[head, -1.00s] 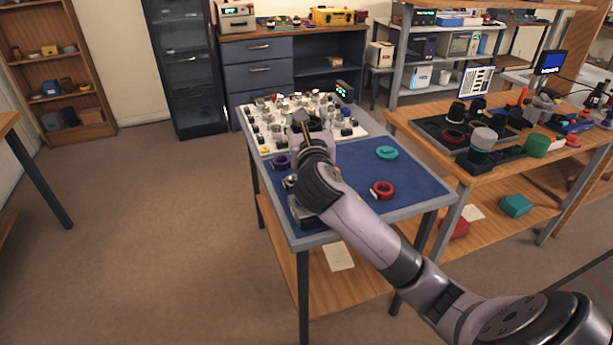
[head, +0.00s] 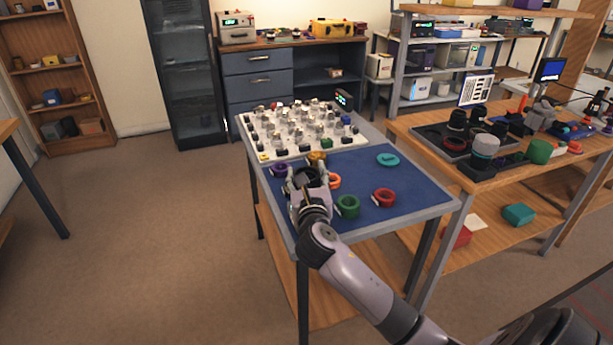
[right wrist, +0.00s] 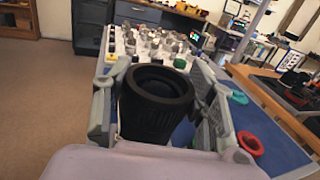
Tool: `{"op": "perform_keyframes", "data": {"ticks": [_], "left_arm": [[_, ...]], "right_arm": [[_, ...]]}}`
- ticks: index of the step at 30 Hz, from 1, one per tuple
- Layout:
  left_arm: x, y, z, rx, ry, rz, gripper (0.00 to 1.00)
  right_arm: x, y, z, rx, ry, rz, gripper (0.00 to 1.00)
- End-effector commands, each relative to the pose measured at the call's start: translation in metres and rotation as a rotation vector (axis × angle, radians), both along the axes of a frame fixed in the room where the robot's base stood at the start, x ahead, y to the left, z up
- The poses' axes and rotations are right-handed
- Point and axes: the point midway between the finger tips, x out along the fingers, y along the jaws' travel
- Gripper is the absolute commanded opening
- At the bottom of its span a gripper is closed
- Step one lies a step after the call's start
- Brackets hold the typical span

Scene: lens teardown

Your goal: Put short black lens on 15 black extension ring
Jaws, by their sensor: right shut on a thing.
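My right gripper (head: 308,176) is over the left part of the blue mat on the grey table. It is shut on a black cylindrical lens (right wrist: 156,98), which I take as the short black lens. In the right wrist view the lens stands roughly upright between the two grey fingers, its round open end facing up. In the head view only a dark part of the lens (head: 308,177) shows between the fingers. I cannot tell whether its underside touches anything. I cannot pick out the 15 black extension ring; it may be hidden under the lens. My left gripper is not in view.
Purple (head: 280,170), orange (head: 334,181), green (head: 348,206) and red (head: 384,197) rings and a teal piece (head: 388,159) lie on the blue mat (head: 415,190). A white board (head: 262,136) with many small parts is behind. Dark trays with lenses stand on the right bench.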

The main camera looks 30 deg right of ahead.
Motion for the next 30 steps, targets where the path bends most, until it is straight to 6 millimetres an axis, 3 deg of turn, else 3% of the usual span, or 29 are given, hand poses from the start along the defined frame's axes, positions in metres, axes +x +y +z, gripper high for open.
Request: {"op": "perform_keyframes", "data": {"ticks": [5,6,14,25,30], "left_arm": [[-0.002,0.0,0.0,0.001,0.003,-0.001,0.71],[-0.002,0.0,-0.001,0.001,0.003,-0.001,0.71],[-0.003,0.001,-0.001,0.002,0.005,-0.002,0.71],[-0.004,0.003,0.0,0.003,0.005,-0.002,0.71],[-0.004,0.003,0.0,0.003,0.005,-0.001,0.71]], "right_arm": [[0.0,0.0,-0.002,-0.001,0.0,0.0,0.15],[0.0,0.0,-0.003,-0.001,0.001,0.001,0.53],[0.0,0.0,-0.003,0.0,0.001,0.0,0.7],[0.0,0.0,0.001,0.0,0.0,0.0,0.71],[-0.02,0.012,-0.001,0.001,0.003,0.004,0.71]]}}
